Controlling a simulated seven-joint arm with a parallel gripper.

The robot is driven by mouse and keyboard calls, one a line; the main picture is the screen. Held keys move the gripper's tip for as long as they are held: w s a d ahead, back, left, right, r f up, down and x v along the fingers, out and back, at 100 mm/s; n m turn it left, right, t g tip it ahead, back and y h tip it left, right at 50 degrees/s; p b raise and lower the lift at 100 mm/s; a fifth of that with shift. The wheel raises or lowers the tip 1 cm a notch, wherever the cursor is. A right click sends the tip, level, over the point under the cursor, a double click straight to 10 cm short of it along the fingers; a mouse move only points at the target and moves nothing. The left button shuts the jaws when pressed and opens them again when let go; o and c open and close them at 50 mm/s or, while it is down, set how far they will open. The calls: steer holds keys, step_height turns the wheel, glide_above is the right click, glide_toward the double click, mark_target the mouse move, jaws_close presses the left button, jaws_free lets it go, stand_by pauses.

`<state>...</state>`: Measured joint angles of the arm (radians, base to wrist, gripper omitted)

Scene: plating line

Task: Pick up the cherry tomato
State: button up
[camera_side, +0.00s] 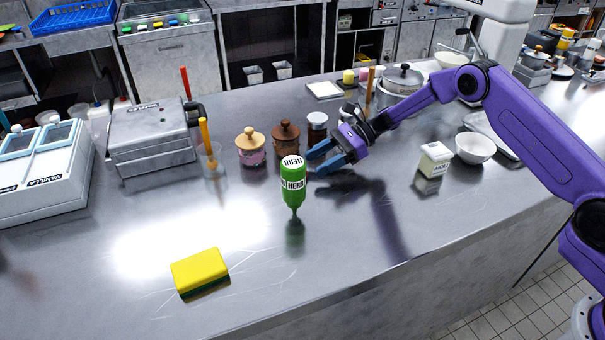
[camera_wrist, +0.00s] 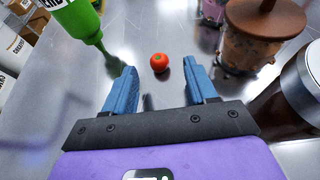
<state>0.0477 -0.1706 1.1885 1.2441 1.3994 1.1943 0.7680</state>
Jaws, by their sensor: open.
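The cherry tomato (camera_wrist: 159,62) is small, round and red, and rests on the steel counter. In the wrist view it lies just beyond my gripper (camera_wrist: 163,80), centred between the two blue fingers. The fingers are spread apart with nothing between them. In the side view my gripper (camera_side: 322,160) is low over the counter, behind and to the right of the green herb bottle. I cannot make out the tomato in the side view.
The green herb bottle (camera_side: 293,184) stands nozzle down close to my gripper. Lidded jars (camera_side: 286,138) and a dark jar (camera_side: 317,128) stand close behind. A yellow sponge (camera_side: 200,272) lies front left. A white carton (camera_side: 434,160) and bowl (camera_side: 474,148) stand right. The front counter is mostly clear.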

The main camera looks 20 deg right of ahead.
mark_target(308, 177)
steer(key=x, duration=0.3)
steer(key=shift+s+a+f, duration=0.1)
steer(key=shift+a, duration=0.3)
steer(key=shift+c, duration=0.3)
steer(key=c, duration=0.8)
